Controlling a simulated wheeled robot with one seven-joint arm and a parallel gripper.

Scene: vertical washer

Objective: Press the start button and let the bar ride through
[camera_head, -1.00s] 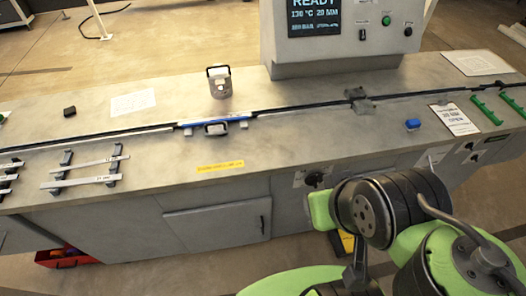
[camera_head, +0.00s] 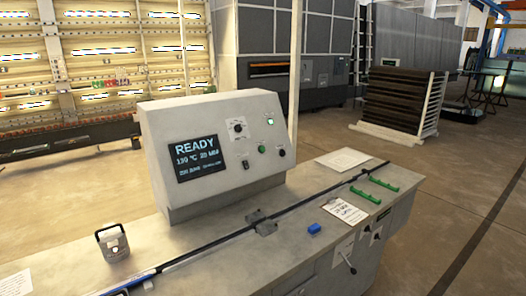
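The control box (camera_head: 215,152) stands on the machine's bench. Its screen (camera_head: 197,158) reads READY, with 130 °C on the line below. A green button (camera_head: 262,149) sits on the box's face, under a small lit green lamp (camera_head: 270,121). A black knob (camera_head: 282,153) is to the button's right. A blue and pale bar (camera_head: 135,286) lies along the dark track (camera_head: 210,244) at the lower left, its near end cut off by the frame. Grey blocks (camera_head: 262,224) sit on the track in front of the box. My gripper is not in view.
A grey handled piece (camera_head: 113,245) stands behind the track at left. A blue block (camera_head: 314,228), a printed card (camera_head: 344,211), green racks (camera_head: 374,189) and a paper sheet (camera_head: 343,159) are on the bench's right. A lever (camera_head: 350,264) sticks out in front. Open floor lies at right.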

